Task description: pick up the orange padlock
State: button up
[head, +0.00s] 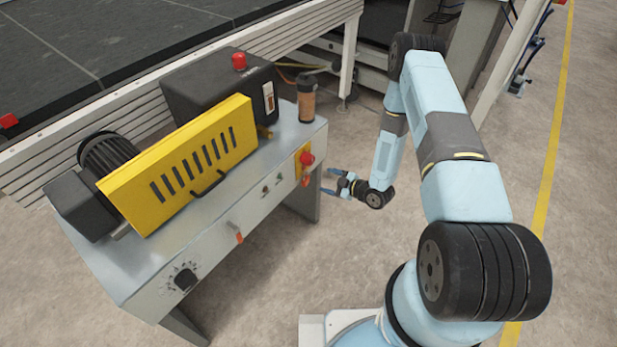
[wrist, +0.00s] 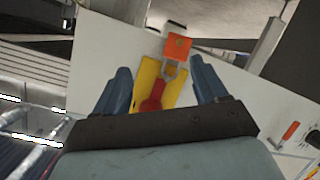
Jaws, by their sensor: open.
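The orange padlock (wrist: 177,46) hangs by its grey shackle at the red rotary switch (wrist: 152,100) on a yellow plate (wrist: 176,92) of the machine's front panel. In the head view the padlock (head: 306,181) is a small orange patch just below the red switch (head: 306,159). My gripper (head: 331,181) is open, just right of the panel in the head view. In the wrist view its two blue fingers (wrist: 160,66) stand either side of the switch and shackle, with the padlock body beyond the tips. I see nothing held between them.
The machine's metal table (head: 285,130) carries a yellow guard (head: 190,160) and a brown cylinder (head: 306,100). A lever with an orange handle (head: 239,237) juts from the front panel; it also shows in the wrist view (wrist: 291,130).

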jog(key=x, duration=0.7)
jog(key=shift+a+f, duration=0.15)
jog(key=shift+f, duration=0.05)
jog(key=shift+s, duration=0.1)
jog(key=c, duration=1.2)
jog(key=shift+r, duration=0.15)
jog(key=shift+c, duration=0.7)
jog(key=shift+r, duration=0.35)
grip_shut()
jog(key=s+d, duration=1.1)
jog(key=d, duration=0.3)
jog(key=shift+r, duration=0.25)
